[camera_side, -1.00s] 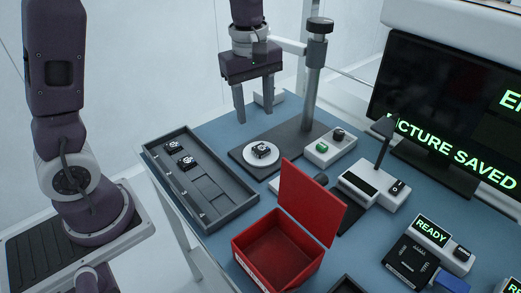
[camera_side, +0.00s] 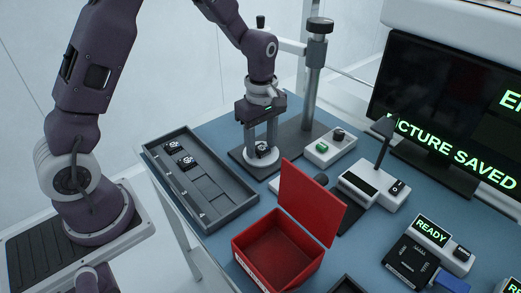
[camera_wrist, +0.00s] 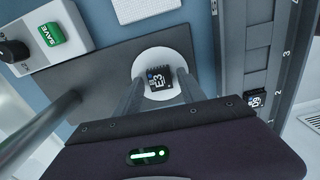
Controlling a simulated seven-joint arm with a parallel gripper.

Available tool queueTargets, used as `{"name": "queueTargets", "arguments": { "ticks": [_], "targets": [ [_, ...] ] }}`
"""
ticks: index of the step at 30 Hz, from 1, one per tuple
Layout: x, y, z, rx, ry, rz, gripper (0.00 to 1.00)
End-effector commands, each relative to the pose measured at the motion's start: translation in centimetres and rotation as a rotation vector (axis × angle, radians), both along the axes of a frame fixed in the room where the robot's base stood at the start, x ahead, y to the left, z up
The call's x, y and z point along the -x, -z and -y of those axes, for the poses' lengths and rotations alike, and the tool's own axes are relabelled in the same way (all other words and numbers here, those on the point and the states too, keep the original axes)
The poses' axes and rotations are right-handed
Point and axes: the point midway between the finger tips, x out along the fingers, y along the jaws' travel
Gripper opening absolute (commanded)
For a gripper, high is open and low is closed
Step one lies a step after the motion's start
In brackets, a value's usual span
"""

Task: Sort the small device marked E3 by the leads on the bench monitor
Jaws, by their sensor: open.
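The small black device marked E3 (camera_wrist: 158,79) lies on a round white disc (camera_wrist: 147,62) in the wrist view. In the side view the device (camera_side: 262,149) shows between my fingers. My gripper (camera_side: 262,147) is open and pointing down, with one finger on each side of the device; I cannot tell whether they touch it. The bench monitor (camera_side: 450,115) reads "PICTURE SAVED", with more text cut off at the right edge. The device's leads are too small to make out.
A grey tray (camera_side: 222,213) at the left holds two black devices. An open red bin (camera_side: 318,205) stands in front. A box with a green SAVE button (camera_wrist: 50,34) and a post (camera_side: 310,85) stand close to the disc. Units reading READY (camera_side: 432,231) are at the right.

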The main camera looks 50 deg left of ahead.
Motion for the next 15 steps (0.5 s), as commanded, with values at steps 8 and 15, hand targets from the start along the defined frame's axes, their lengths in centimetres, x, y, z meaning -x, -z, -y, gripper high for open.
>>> {"name": "queueTargets", "arguments": {
  "ticks": [8,15],
  "targets": [
    [0.00,-0.04,-0.01,0.000,0.000,0.000,0.12],
    [-0.06,-0.57,-0.01,-0.001,0.000,0.002,0.00]
  ]
}}
